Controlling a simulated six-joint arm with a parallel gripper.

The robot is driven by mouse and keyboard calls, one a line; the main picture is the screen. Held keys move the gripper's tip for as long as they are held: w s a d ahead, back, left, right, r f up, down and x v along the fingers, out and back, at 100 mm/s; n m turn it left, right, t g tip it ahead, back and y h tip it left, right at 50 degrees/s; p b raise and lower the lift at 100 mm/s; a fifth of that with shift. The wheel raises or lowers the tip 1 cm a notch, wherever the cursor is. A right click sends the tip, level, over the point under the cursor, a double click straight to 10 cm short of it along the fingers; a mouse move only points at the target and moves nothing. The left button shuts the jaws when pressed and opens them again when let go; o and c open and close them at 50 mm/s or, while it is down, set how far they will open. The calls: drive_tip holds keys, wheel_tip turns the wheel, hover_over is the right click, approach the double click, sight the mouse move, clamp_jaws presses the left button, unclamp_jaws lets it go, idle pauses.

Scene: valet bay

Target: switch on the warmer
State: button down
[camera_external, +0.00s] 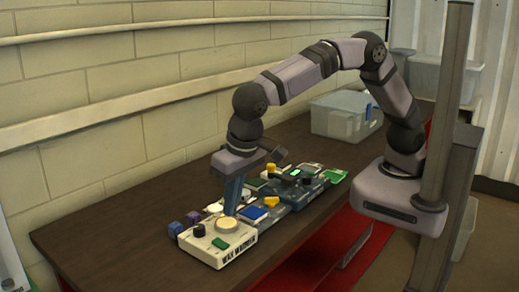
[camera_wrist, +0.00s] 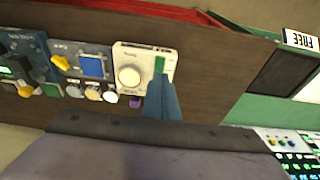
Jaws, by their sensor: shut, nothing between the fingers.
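The warmer (camera_external: 216,254) is a white box lettered "WAX WARMER" at the near left end of the row on the bench. In the wrist view the fingertips (camera_wrist: 160,83) lie just below the green switch and hide part of the box; contact cannot be told.
A grey unit with a blue panel (camera_external: 252,212) and a dark blue unit with a green display (camera_external: 296,172) stand beside the warmer. Small purple (camera_external: 193,217) and blue (camera_external: 175,228) blocks lie behind it. A clear bin (camera_external: 345,117) stands farther back. The bench's left end is clear.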

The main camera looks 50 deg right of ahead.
drive_tip(key=shift+s+b+v, duration=0.2)
drive_tip(key=shift+v, duration=0.75)
drive_tip(key=shift+s+b+v, duration=0.2)
drive_tip(key=shift+s+v, duration=0.05)
drive_tip(key=shift+v, duration=0.7)
drive_tip(key=shift+f, duration=0.15)
